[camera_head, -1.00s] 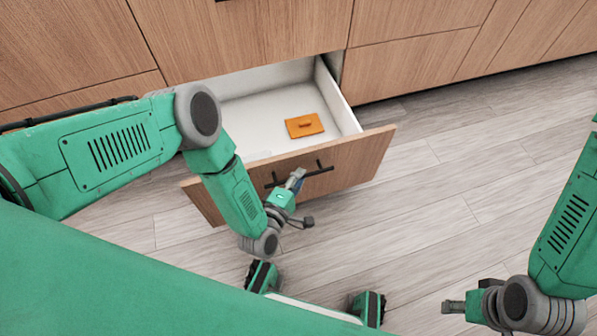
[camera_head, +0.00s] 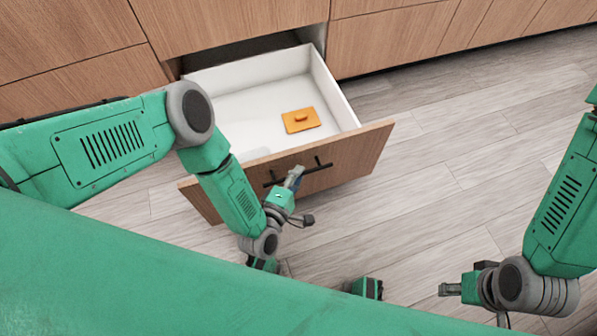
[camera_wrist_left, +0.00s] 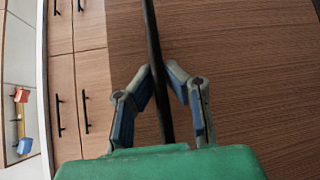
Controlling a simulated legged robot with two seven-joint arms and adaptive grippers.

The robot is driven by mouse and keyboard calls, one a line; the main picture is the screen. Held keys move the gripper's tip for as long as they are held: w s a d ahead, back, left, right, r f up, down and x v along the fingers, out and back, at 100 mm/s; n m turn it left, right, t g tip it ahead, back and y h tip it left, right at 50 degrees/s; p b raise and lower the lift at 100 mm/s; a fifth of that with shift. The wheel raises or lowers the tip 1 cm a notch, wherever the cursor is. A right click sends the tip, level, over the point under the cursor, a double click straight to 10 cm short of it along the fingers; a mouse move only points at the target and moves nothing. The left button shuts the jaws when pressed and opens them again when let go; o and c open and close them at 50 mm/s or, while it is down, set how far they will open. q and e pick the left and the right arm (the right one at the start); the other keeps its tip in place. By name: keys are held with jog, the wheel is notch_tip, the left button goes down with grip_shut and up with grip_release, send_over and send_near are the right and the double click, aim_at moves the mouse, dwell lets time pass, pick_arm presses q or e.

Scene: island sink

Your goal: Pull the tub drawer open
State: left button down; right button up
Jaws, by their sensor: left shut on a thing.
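The tub drawer (camera_head: 350,157) is a wood-fronted drawer with white inner walls, pulled well out of the cabinet. Its black bar handle (camera_head: 318,168) runs along the front, and it also crosses the left wrist view (camera_wrist_left: 154,50) from the top. My left gripper (camera_head: 295,176) is shut on the handle; in the left wrist view its fingers (camera_wrist_left: 160,88) close on the black bar from both sides. An orange flat piece with a small knob (camera_head: 300,120) lies inside the drawer. My right gripper (camera_head: 450,289) is away from the drawer, over the floor; its finger gap is not clear.
Wood cabinet fronts (camera_head: 400,40) run along the back. The grey plank floor (camera_head: 460,160) is clear to the right of the drawer. A red thing (camera_wrist_left: 21,96) and a blue thing (camera_wrist_left: 24,146) show at the left wrist view's left edge.

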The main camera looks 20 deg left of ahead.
pick_arm(q)
jog(key=shift+s+a+f, duration=0.15)
jog(key=shift+f, duration=0.05)
jog(key=c, duration=1.6)
grip_release()
jog(key=shift+r, duration=0.1)
jog(key=v, duration=1.2)
